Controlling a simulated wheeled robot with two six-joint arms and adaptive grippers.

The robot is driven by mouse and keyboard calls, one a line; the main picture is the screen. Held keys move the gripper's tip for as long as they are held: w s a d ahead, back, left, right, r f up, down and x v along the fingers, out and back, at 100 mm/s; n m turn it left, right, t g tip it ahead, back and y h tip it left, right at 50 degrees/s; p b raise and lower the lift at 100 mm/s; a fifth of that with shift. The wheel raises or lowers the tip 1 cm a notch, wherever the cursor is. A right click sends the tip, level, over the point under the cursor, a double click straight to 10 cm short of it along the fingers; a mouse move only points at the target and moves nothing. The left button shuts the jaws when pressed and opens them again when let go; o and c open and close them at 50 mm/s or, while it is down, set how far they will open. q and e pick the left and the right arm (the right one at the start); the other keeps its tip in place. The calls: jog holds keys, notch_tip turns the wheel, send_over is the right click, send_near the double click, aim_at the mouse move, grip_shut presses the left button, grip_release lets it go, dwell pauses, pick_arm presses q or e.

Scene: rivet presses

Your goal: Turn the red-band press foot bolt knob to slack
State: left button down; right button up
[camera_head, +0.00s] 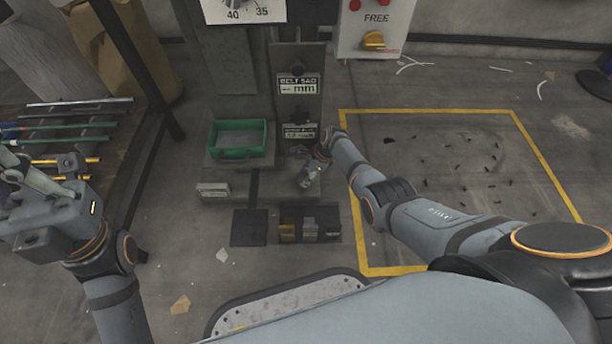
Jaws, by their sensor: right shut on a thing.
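The press (229,60) stands in the middle, and its foot reaches toward me along the floor. My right gripper (309,174) is low at the right side of the foot, beside the lower label plate. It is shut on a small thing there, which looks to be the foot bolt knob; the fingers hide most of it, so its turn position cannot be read. No red band shows clearly on this press. My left gripper (14,178) is at the left edge, away from the press, and its fingertips are too unclear to tell open from shut.
A green tray (240,154) sits on the press foot. A dark bin with small blocks (331,236) lies in front. A rack of rods (66,125) stands left. A yellow-taped floor area (440,111) with scattered bits is right. A FREE panel (377,35) is behind.

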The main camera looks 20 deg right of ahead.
jog(key=shift+n, duration=0.3)
jog(key=o, duration=1.1)
jog(key=shift+o, duration=0.2)
